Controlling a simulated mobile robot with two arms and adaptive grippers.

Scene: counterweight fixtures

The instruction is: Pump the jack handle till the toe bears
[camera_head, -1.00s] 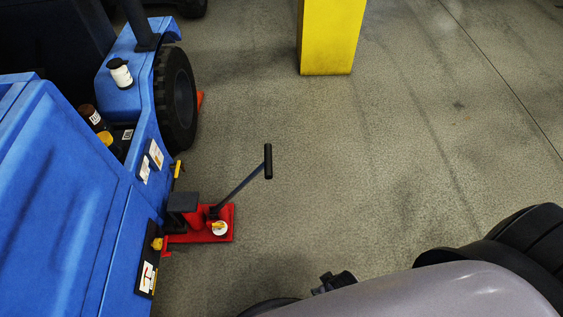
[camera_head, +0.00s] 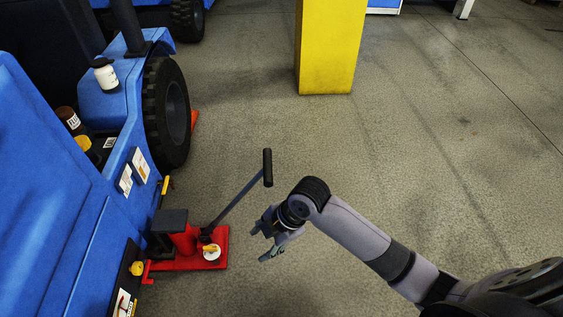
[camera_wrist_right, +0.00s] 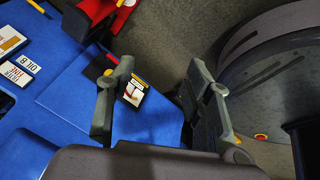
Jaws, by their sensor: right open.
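The red floor jack (camera_head: 216,253) stands on the floor beside the blue vehicle (camera_head: 72,215). Its grey handle rod rises to the right and ends in a black grip (camera_head: 267,165). A red toe (camera_head: 147,272) juts at the vehicle's lower side; I cannot tell if it touches. My right gripper (camera_head: 260,242) is open and empty, low and just right of the jack, below the grip and apart from it. In the right wrist view its open fingers (camera_wrist_right: 158,90) face the blue body, with part of the red jack (camera_wrist_right: 93,9) at the top. My left gripper is out of view.
A yellow pillar (camera_head: 329,45) stands at the back. The vehicle's black wheel (camera_head: 167,112) is behind the jack, with an orange piece (camera_head: 195,120) beside it. A white-capped round part (camera_head: 211,253) sits on the jack base. The floor right of the handle is clear up to my arm.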

